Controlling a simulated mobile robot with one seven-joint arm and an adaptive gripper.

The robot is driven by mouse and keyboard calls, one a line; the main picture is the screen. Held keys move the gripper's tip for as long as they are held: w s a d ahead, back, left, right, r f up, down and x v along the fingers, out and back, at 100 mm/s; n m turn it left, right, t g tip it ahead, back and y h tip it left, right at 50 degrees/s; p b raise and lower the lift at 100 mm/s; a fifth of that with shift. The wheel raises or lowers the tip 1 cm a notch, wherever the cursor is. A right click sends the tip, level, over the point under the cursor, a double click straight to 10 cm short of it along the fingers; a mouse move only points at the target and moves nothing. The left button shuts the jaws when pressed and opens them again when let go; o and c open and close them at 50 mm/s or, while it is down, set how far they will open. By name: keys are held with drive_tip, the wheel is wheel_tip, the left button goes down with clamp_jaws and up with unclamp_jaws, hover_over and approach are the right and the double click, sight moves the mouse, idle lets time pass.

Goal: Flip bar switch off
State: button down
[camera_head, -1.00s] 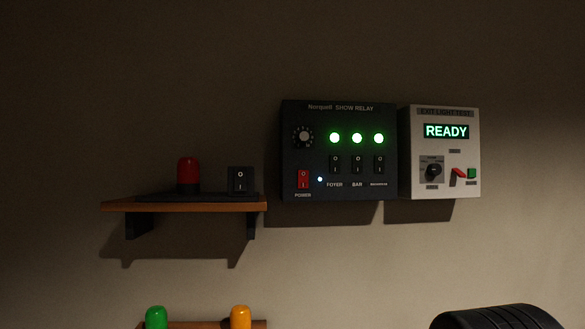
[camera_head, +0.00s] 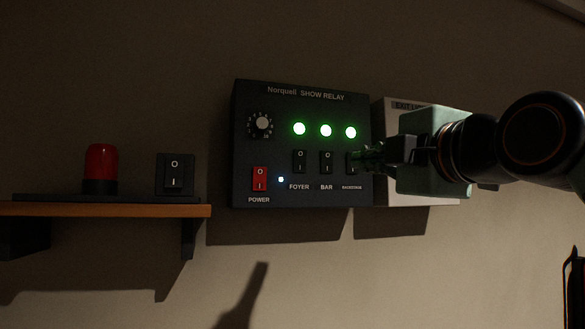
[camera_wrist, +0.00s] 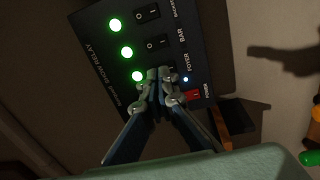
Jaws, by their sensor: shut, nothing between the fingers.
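The BAR switch (camera_head: 326,162) is a black rocker on the black SHOW RELAY box (camera_head: 320,198), between the FOYER switch (camera_head: 300,161) and the BACKSTAGE switch. The BAR lamp (camera_head: 326,131) above it glows green. My gripper (camera_head: 366,157) is shut and empty. In the head view its tips overlap the BACKSTAGE switch, right of BAR. In the wrist view the BAR switch (camera_wrist: 157,43) is in clear sight above my gripper (camera_wrist: 165,82), whose tips hide most of the FOYER switch. I cannot tell how far the tips are from the panel.
The red POWER switch (camera_head: 260,178) and a dial (camera_head: 261,123) are on the box's left. All three lamps are green. My arm covers much of the white box (camera_head: 389,185) at right. A shelf (camera_head: 100,210) at left bears a red beacon (camera_head: 100,168) and a black switch (camera_head: 174,174).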

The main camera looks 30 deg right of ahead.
drive_tip(key=shift+d+r, duration=0.5)
drive_tip(key=shift+r, duration=0.1)
drive_tip(key=shift+s, duration=0.1)
drive_tip(key=p, duration=0.4)
approach(327, 156)
drive_tip(key=x, duration=0.5)
drive_tip(key=shift+a, duration=0.1)
drive_tip(key=shift+x, duration=0.95)
